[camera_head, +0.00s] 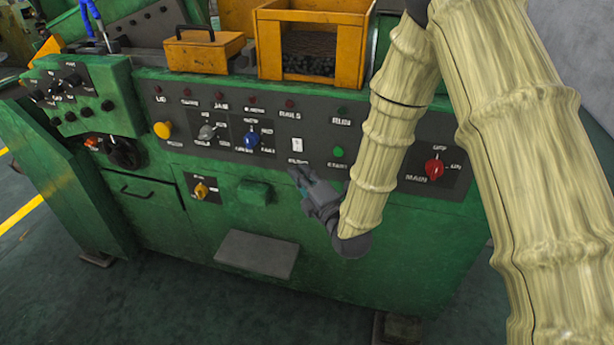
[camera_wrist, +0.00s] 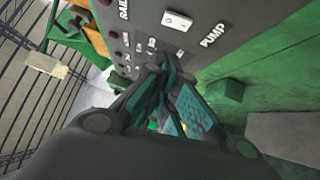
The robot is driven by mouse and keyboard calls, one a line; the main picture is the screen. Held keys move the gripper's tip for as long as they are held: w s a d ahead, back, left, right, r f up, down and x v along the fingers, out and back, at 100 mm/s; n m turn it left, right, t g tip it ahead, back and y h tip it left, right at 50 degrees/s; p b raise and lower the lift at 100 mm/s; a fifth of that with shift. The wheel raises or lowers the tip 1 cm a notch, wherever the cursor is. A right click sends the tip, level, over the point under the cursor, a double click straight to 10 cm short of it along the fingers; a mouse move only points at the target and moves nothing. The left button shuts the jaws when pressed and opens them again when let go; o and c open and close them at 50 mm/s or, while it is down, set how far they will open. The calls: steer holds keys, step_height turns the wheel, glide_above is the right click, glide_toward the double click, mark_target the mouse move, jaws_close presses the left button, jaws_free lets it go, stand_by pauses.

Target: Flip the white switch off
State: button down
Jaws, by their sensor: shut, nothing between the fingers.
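The white switch (camera_head: 297,145) is a small upright rocker on the dark control panel (camera_head: 320,150) of the green machine, above a label. It also shows in the wrist view as a white plate (camera_wrist: 177,20) near the top, beside the word PUMP. Whether it is on or off is too small to tell. My gripper (camera_head: 297,173) is shut and empty, a little below the switch in the head view. In the wrist view my gripper's fingertips (camera_wrist: 160,68) are together, apart from the switch in the picture.
A green button (camera_head: 338,152), a blue knob (camera_head: 251,139) and a red main knob (camera_head: 434,168) sit on the same panel. A green block (camera_head: 254,191) sticks out below it. Orange boxes (camera_head: 312,42) stand on top. A grey plate (camera_head: 257,254) juts out low.

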mark_target(296, 150)
steer(key=shift+w+a+r+p, duration=0.2)
steer(key=shift+w+p, duration=0.25)
steer(key=shift+w, duration=0.95)
steer(key=shift+w+a+r+p, duration=0.15)
steer(key=shift+w+p, duration=0.3)
steer(key=shift+w, duration=0.95)
steer(key=shift+w+a+r+p, duration=0.1)
steer(key=shift+w+a+p, duration=0.25)
steer(key=shift+w, duration=1.05)
steer(key=shift+d, duration=0.15)
steer(key=shift+w+r, duration=0.15)
steer(key=shift+w, duration=0.05)
